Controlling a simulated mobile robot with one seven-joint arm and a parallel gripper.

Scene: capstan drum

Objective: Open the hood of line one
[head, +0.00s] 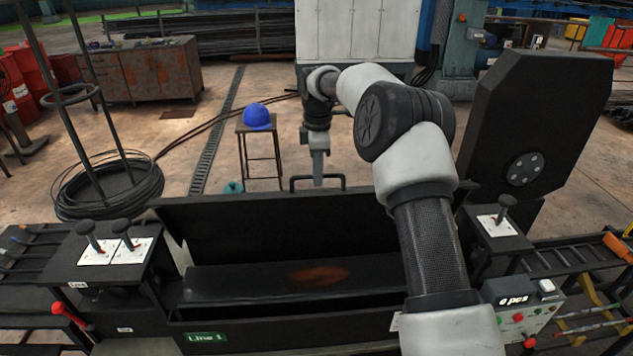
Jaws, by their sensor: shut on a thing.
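The hood (275,222) of line one is a long black panel in the middle of the head view. It stands raised, tilted up at the back of the black housing, and the trough (240,283) in front of it is exposed. A green "Line 1" label (206,338) is on the front of the housing. The hood's black bar handle (293,184) is at its upper edge. My gripper (318,178) points down at this handle and is shut on it. The fingertips are small and partly hidden by the handle and the hood's edge.
Lever boxes stand at left (98,250) and right (497,225) of the trough. A tall black guard (540,120) rises at right, near my arm. Behind the hood are a stool (262,155) with a blue helmet (257,117) and a wire coil (110,190).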

